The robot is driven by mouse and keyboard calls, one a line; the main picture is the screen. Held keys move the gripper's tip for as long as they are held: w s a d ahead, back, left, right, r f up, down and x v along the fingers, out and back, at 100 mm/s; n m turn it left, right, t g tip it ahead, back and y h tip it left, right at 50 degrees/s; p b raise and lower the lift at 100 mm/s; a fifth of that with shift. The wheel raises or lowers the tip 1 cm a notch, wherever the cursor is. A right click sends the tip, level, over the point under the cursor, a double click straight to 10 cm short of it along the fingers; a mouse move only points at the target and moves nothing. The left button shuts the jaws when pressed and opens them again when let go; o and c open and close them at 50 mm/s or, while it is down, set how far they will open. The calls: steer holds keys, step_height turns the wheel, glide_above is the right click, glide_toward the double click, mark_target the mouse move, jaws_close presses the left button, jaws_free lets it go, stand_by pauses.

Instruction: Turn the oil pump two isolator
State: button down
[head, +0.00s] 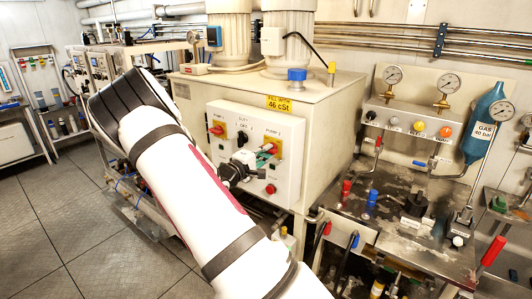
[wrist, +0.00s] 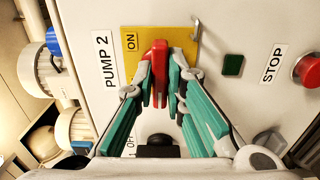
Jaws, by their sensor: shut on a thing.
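The pump two isolator has a red handle (wrist: 160,62) on a yellow plate (wrist: 180,38), beside the "PUMP 2" label (wrist: 103,62) in the wrist view. The handle runs up and down in that picture. The "ON" mark (wrist: 131,41) is at its upper left; another mark, partly covered, is lower left. My gripper (wrist: 161,88) is shut on the red handle, with a green finger on each side. In the head view, my gripper (head: 262,157) is at the right half of the white control box, and covers part of the yellow plate (head: 275,146).
The control box also carries the pump one isolator (head: 217,130), a black selector (head: 242,138) and a red stop button (head: 270,189), also in the wrist view (wrist: 308,69). A green square (wrist: 233,65) is near my fingers. A bench with gauges (head: 393,75) stands right.

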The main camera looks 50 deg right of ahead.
steer(key=m+b, duration=0.8)
steer(key=m, duration=0.9)
steer(key=shift+f+m+b, duration=0.15)
steer(key=shift+m+b, duration=0.15)
steer(key=shift+m, duration=0.1)
stand_by(0.6)
steer(key=c, duration=1.6)
jaws_free()
steer(key=shift+c, duration=0.2)
steer(key=s+a, duration=0.1)
steer(key=a, duration=1.1)
